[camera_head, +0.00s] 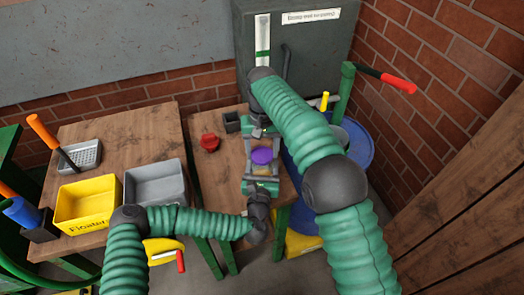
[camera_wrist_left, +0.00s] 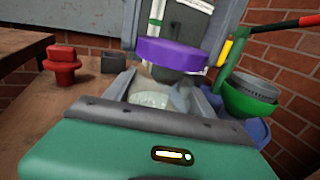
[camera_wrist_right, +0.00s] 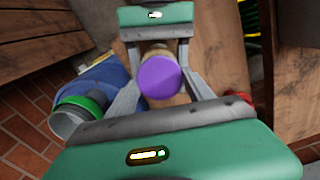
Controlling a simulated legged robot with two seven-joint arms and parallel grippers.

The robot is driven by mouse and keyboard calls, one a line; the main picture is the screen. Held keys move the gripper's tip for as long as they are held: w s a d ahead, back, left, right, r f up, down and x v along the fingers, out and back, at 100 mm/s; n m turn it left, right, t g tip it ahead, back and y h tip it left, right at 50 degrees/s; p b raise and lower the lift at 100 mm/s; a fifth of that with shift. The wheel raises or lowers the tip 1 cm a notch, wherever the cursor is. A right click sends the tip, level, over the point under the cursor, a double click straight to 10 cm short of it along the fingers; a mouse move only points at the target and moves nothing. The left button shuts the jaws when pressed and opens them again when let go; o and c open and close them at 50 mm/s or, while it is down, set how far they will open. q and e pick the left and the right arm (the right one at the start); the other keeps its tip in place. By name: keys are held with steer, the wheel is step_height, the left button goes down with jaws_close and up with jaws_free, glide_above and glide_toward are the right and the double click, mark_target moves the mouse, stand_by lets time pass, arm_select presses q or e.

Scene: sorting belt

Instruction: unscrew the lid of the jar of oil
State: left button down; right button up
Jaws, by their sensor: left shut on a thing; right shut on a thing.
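The jar of oil has a round purple lid (camera_head: 262,156) and stands between my two grippers over the middle table. My left gripper (camera_head: 262,172) comes from the near side and is shut on the jar body, whose pale glass (camera_wrist_left: 150,98) shows low in the left wrist view. My right gripper (camera_head: 262,143) comes from the far side, its fingers at the two sides of the lid, shut on it. The lid also shows in the right wrist view (camera_wrist_right: 160,77), with a tan part of the jar behind it. The exact finger contacts are hidden.
A red knobbed object (camera_head: 210,142) and a small dark box (camera_head: 232,122) are on the middle table (camera_head: 212,170). Yellow (camera_head: 88,203) and grey (camera_head: 155,182) bins stand on the left table. A blue barrel (camera_head: 358,148) and a green post with a red handle (camera_head: 398,83) are at right.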

mark_target(262, 154)
steer(key=shift+r, duration=2)
arm_select(q)
steer(key=shift+c, duration=1.2)
jaws_free()
